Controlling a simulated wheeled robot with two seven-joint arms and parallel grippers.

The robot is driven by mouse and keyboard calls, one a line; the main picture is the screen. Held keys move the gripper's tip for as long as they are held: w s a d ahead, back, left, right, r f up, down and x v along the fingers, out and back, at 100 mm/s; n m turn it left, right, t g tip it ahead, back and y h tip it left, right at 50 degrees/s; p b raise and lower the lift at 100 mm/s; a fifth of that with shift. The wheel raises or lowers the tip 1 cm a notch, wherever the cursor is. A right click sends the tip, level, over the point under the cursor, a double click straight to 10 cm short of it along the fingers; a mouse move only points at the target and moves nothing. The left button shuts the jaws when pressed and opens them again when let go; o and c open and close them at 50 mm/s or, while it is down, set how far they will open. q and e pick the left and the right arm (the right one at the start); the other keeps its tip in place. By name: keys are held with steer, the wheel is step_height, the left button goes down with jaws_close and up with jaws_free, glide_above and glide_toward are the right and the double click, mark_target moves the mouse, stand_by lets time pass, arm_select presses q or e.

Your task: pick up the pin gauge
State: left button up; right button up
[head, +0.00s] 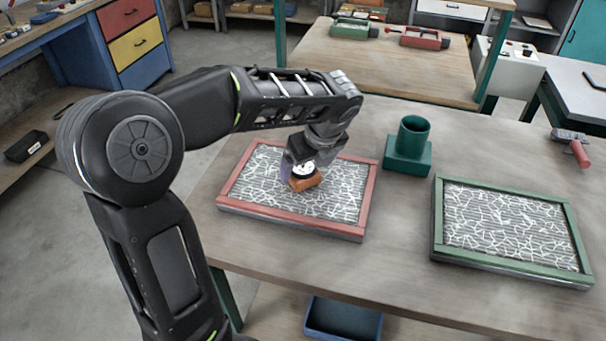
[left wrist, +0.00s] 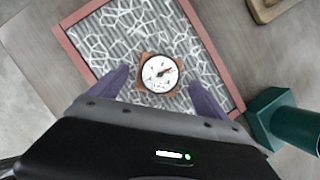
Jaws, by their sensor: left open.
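The pin gauge (head: 305,181) is a small orange block with a round white dial. It rests on the white-fibre panel in the red-framed tray (head: 290,222). My left gripper (head: 301,168) is over the gauge, pointing down. In the left wrist view its purple fingers (left wrist: 159,82) are spread to either side of the gauge, with gaps. It is open and holds nothing. In the head view the gripper hides part of the gauge. My right gripper is not in view.
A green cup-shaped holder (head: 408,149) stands right of the red tray. A green-framed tray (head: 507,263) with similar fibres lies farther right. A red-handled tool (head: 578,150) lies at the far right. Bare tabletop (head: 396,230) separates the trays. A blue bin (head: 343,318) sits below the table.

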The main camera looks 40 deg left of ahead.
mark_target(305, 169)
arm_select(q)
steer(key=x, duration=0.4)
steer(key=shift+f, duration=0.15)
stand_by(0.4)
steer(key=c, duration=1.9)
step_height(305, 169, up, 10)
steer(key=shift+r, duration=0.1)
